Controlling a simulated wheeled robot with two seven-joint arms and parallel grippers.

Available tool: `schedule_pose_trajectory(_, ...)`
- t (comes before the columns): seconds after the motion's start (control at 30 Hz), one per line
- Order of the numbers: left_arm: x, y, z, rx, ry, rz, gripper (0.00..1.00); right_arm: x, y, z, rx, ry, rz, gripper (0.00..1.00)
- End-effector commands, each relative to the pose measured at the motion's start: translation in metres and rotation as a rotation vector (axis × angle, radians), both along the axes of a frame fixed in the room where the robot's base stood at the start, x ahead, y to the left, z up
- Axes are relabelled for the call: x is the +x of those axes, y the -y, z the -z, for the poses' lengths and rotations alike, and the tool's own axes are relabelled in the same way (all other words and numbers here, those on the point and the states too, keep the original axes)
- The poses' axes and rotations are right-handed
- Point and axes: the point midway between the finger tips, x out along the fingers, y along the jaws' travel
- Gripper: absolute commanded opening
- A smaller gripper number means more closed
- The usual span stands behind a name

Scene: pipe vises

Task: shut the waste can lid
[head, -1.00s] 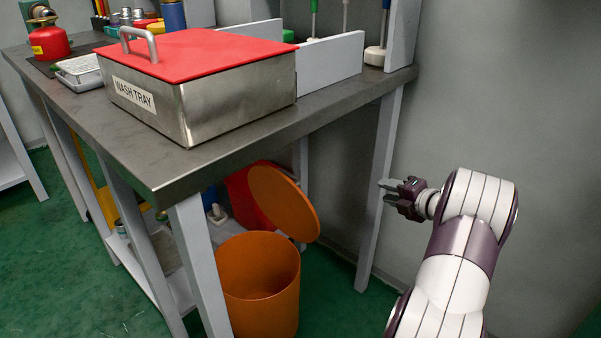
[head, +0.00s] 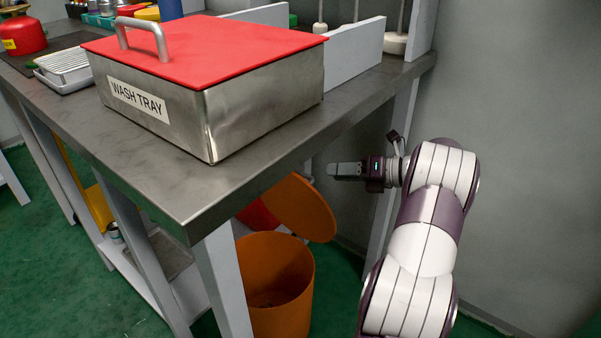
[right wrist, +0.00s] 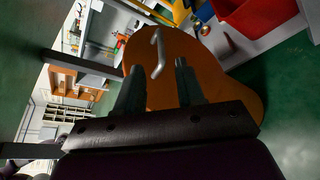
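The orange waste can (head: 285,285) stands on the floor under the bench's near right corner. Its orange lid (head: 300,208) is raised, tilted up behind the can's mouth. The lid fills the middle of the right wrist view (right wrist: 215,55), with a grey bar handle (right wrist: 158,55) on its face. My right gripper (head: 332,169) is above and to the right of the lid in the head view, apart from it and pointing left. In the right wrist view its two fingers (right wrist: 158,85) are spread and empty, with the lid beyond them. My left gripper is not in view.
The steel bench (head: 150,185) overhangs the can, with its leg (head: 222,285) close at the can's left. A wash tray with a red lid (head: 205,48) sits on top. A red bin (right wrist: 245,12) is behind the waste can. Open floor lies right of it.

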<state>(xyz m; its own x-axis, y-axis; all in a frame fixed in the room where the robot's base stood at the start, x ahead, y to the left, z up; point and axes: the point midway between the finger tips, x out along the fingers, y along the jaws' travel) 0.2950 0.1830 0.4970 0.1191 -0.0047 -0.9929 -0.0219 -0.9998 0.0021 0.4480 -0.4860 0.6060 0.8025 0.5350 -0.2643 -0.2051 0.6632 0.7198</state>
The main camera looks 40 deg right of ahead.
Motion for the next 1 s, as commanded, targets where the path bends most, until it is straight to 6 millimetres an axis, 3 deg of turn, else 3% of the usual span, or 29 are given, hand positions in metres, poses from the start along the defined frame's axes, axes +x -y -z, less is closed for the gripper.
schedule_pose_trajectory(0.03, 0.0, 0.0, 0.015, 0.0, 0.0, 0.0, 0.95, 0.011, -0.009, 0.012, -0.002, 0.001, -0.006, 0.38)
schedule_pose_trajectory(0.1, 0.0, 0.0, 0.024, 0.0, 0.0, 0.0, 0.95, 0.026, -0.018, 0.017, -0.001, 0.001, -0.005, 0.38)
schedule_pose_trajectory(0.33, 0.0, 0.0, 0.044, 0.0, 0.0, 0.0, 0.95, 0.064, -0.043, 0.026, 0.0, 0.0, -0.001, 0.38)
schedule_pose_trajectory(0.73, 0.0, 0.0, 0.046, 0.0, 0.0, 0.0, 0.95, 0.074, -0.049, 0.025, 0.001, -0.001, 0.0, 0.38)
schedule_pose_trajectory(0.83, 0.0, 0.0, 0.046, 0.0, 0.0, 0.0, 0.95, 0.074, -0.049, 0.025, 0.001, -0.001, 0.0, 0.06)
schedule_pose_trajectory(0.87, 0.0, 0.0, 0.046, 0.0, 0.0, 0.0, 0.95, 0.074, -0.049, 0.025, 0.001, -0.001, 0.0, 0.0)
schedule_pose_trajectory(1.0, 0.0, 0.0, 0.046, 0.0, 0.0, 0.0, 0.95, 0.074, -0.049, 0.025, 0.0, -0.001, 0.001, 0.0)
